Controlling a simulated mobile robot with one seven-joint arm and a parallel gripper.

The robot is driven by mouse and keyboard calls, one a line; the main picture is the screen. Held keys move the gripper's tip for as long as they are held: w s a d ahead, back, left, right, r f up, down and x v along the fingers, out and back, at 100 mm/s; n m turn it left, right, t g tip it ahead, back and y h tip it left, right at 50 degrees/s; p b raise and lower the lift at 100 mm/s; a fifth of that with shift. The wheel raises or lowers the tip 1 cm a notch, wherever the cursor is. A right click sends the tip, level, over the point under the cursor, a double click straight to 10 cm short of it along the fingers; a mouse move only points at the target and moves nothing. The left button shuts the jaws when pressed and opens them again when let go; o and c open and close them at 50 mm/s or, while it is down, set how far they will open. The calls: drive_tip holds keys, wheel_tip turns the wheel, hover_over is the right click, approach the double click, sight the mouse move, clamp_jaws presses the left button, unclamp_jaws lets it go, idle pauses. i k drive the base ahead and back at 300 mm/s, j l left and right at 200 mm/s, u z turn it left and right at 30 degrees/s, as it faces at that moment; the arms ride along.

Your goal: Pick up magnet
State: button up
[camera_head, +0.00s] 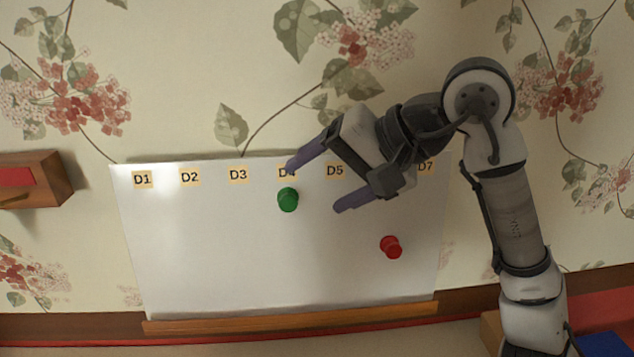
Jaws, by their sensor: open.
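A green magnet (288,200) is on the white board (210,250), just below the D4 label. A red magnet (391,247) is on the board lower and to the right, below the D5 to D7 labels. My gripper (314,188) is open and empty in front of the board. Its upper fingertip overlaps the D4 label, just above the green magnet. Its lower fingertip is to the right of the green magnet and above left of the red one. I cannot tell how far the fingers are from the board. My gripper hides the label between D5 and D7.
Labels run along the board's top edge. A wooden ledge (290,318) runs along its bottom. A wooden box with a red face (40,178) is on the wall at left. A blue item (602,345) is at the lower right. The board's left and lower parts are clear.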

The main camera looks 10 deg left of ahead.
sight(390, 244)
drive_tip(key=k, duration=1)
